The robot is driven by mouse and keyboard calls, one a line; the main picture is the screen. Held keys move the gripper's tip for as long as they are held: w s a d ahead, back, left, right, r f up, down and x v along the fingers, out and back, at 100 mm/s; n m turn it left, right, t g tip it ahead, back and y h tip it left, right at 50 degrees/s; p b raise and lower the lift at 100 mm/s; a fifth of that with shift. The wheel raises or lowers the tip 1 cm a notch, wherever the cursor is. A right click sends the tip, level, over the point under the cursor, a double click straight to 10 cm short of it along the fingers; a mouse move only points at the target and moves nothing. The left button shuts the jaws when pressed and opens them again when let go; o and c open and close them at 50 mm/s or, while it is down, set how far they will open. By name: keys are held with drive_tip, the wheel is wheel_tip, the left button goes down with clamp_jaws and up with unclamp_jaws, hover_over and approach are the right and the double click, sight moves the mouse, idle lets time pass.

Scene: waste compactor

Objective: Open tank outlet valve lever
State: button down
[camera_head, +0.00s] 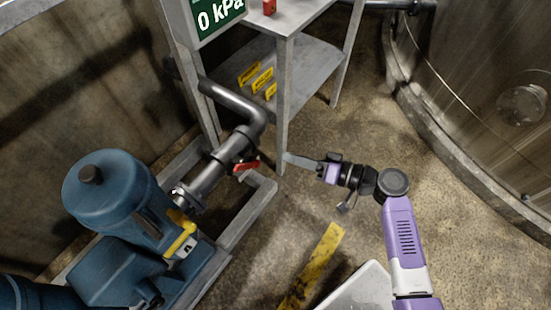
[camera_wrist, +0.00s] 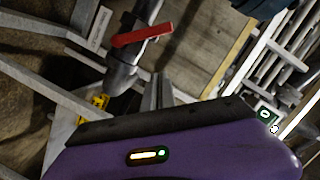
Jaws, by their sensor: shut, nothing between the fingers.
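A red valve lever (camera_head: 246,167) sits on the grey pipe (camera_head: 212,175) that runs from the blue pump, in the head view. In the wrist view the red lever (camera_wrist: 142,35) lies across the pipe, beyond the fingertips. A yellow lever (camera_head: 181,238) is on the blue pump's side. I cannot tell from any label which lever is the tank outlet one. My gripper (camera_head: 288,158) points left toward the red lever, a short way to its right and apart from it. Its fingers (camera_wrist: 158,88) are together and empty in the wrist view.
The blue pump (camera_head: 115,190) stands at left on a grey metal frame (camera_head: 250,210). A large round tank (camera_head: 480,80) is at right. Floor between is mostly clear.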

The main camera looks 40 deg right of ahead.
drive_tip(key=shift+w+a+f, duration=0.7)
drive_tip(key=shift+w+a, duration=0.5)
drive_tip(key=shift+a, duration=0.05)
drive_tip(key=shift+w+a+f, duration=0.7)
drive_tip(key=shift+w+a, duration=0.5)
drive_tip(key=shift+w, duration=0.05)
drive_tip(key=shift+w+a+f, duration=0.7)
drive_tip(key=shift+w+a, duration=0.5)
drive_tip(key=shift+a, duration=0.05)
drive_tip(key=shift+b, duration=0.35)
